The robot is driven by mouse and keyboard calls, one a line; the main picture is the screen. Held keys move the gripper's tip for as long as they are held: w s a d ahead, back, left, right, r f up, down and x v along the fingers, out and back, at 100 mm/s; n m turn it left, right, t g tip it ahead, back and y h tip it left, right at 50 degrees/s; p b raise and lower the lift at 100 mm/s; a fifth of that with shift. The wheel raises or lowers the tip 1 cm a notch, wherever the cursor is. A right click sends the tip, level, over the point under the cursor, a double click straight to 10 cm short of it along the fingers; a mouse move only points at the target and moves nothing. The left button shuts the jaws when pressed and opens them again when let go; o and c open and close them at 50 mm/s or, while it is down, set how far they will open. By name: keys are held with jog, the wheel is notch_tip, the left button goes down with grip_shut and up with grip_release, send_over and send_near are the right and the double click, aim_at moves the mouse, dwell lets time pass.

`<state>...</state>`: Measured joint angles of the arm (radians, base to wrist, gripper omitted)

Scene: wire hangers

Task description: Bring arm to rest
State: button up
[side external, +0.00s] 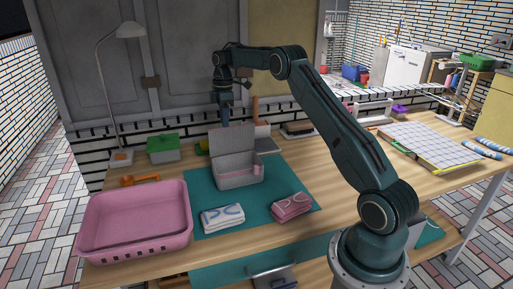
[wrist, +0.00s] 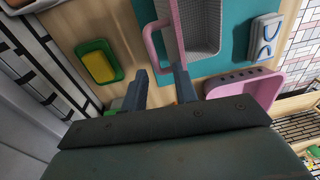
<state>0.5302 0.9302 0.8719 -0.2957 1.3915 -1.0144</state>
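My gripper (side external: 225,112) hangs pointing down above the back of the table, behind and above the grey open box (side external: 238,181). In the wrist view its two fingers (wrist: 161,84) are apart with nothing visible between them. The grey box also shows in the wrist view (wrist: 203,28), with a pink handle (wrist: 150,42) beyond the fingers. My arm is raised and bent, reaching from its base at the front right towards the back.
A pink basket (side external: 135,222) stands at front left. On the teal mat (side external: 262,188) lie a white-blue folded item (side external: 222,218) and a pink one (side external: 292,206). A green box (side external: 163,149) and a lamp (side external: 121,100) stand at back left. A white grid panel (side external: 428,146) lies right.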

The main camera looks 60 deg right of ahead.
jog(key=s+a+r+m+t+h, duration=0.1)
jog(key=s+a+r+m+t, duration=0.1)
jog(key=s+a+r, duration=0.65)
jog(key=s+a+r+m+t, duration=0.15)
jog(key=s+a+r, duration=0.35)
jog(key=a+r, duration=0.55)
jog(key=s+a+f+m, duration=0.1)
jog(key=s+a+f, duration=0.1)
jog(key=s, duration=0.5)
jog(key=s+a+f+m+t, duration=0.1)
jog(key=s+a, duration=0.3)
jog(key=s, duration=0.4)
jog(key=s+a+f+m+t, duration=0.1)
jog(key=s+a+f+m, duration=0.2)
jog(key=s, duration=0.4)
jog(key=shift+s+a, duration=0.15)
jog(key=shift+s, duration=0.1)
jog(key=shift+t, duration=0.25)
